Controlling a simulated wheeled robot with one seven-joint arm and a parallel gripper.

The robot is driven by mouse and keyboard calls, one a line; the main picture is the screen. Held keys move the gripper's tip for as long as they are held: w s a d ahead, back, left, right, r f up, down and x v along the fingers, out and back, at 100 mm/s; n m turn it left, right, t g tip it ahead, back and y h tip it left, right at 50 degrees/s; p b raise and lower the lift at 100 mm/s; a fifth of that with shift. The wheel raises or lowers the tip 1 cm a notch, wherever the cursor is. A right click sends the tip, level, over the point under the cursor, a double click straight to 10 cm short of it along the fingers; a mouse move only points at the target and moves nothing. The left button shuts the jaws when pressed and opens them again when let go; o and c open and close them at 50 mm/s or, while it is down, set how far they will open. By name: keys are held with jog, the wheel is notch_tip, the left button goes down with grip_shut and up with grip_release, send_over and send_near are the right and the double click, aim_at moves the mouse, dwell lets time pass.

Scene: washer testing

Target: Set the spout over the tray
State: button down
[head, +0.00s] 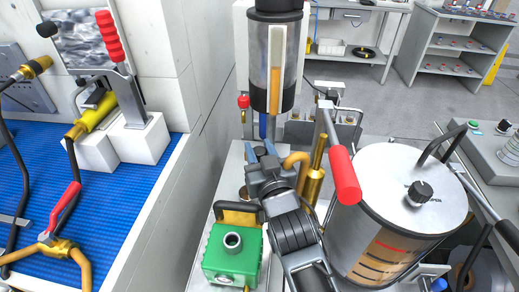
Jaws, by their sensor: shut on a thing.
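My gripper (261,150) points away from me at the middle of the view, with blue-grey fingertips just below the tall clear cylinder. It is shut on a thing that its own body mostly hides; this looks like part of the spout. A curved brass pipe (296,160), likely the spout, shows just right of the gripper and bends down beside a brass cylinder (315,176). Its left end is hidden behind the gripper. A pale flat surface (233,172) under the gripper may be the tray, but I cannot tell. Whether the spout is over it is hidden.
The tall cylinder (275,60) stands just beyond my gripper. A red-handled lever (343,175) and a large metal-lidded vessel (395,190) crowd the right. A green box (231,255) is in front. A white wall (195,150) and blue mat (110,195) lie left.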

jog(key=shift+s+r+n+y+b, duration=0.1)
jog(key=shift+r+n+y+b, duration=0.3)
jog(key=shift+b, duration=1)
jog(key=shift+a+f+b, duration=0.15)
jog(key=shift+f+b, duration=0.05)
jog(key=shift+b, duration=0.25)
jog(key=s+a+n+g+y+b, duration=0.2)
jog(key=s+n+g+y+b, duration=0.4)
jog(key=b, duration=1.1)
jog(key=shift+a+r+n+g+y, duration=0.25)
jog(key=shift+n+g+y, duration=0.85)
jog(key=shift+g+y, duration=0.6)
jog(key=c, duration=0.9)
grip_release()
jog(key=shift+o, duration=0.4)
jog(key=shift+f, duration=0.2)
